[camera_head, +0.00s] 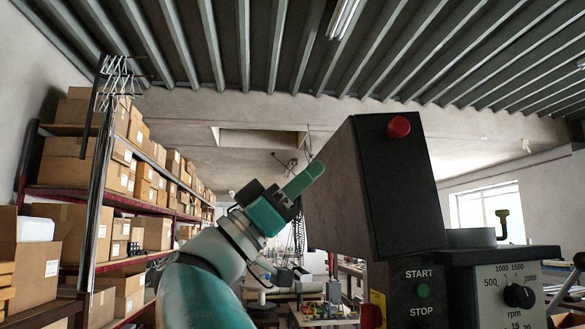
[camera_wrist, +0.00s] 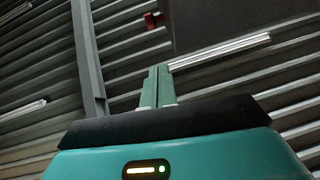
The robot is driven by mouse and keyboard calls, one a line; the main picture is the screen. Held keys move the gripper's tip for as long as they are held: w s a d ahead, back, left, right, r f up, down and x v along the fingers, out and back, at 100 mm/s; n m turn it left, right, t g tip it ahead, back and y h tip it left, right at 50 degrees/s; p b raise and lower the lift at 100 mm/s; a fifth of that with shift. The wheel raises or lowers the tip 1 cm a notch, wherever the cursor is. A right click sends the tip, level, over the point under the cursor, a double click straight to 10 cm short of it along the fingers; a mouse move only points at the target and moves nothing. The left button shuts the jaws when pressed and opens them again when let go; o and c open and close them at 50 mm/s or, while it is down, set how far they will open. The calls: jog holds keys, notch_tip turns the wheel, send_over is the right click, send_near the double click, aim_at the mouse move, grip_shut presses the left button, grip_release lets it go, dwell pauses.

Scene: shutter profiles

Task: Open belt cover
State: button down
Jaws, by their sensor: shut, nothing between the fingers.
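The belt cover (camera_head: 405,195) is the dark box on top of the machine, with a red knob (camera_head: 398,127) high on its front face. It looks tilted in the head view; I cannot tell how far it is open. My gripper (camera_head: 313,170) is shut and empty, its green fingers pointing up and right at the cover's left side. I cannot tell whether the fingertips touch it. In the wrist view, the shut fingers (camera_wrist: 156,86) point up, with the dark cover (camera_wrist: 225,22) above right and the red knob (camera_wrist: 153,20) just above the tips.
Below the cover is the machine body with a green START button (camera_head: 422,290) and an rpm dial (camera_head: 519,295). A grey cylinder (camera_head: 470,238) stands right of the cover. Shelves of cardboard boxes (camera_head: 60,160) line the left wall. Cluttered benches stand behind.

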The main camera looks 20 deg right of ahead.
aim_at(375, 134)
jog(key=shift+m+g, duration=0.4)
jog(key=shift+g, duration=0.1)
jog(key=x, duration=1)
jog(key=shift+s+r, duration=0.25)
jog(key=shift+r, duration=0.05)
jog(key=d, duration=0.3)
jog(key=shift+s+f, duration=0.1)
jog(key=shift+s, duration=0.05)
jog(key=shift+d, duration=0.25)
jog(key=shift+d, duration=0.1)
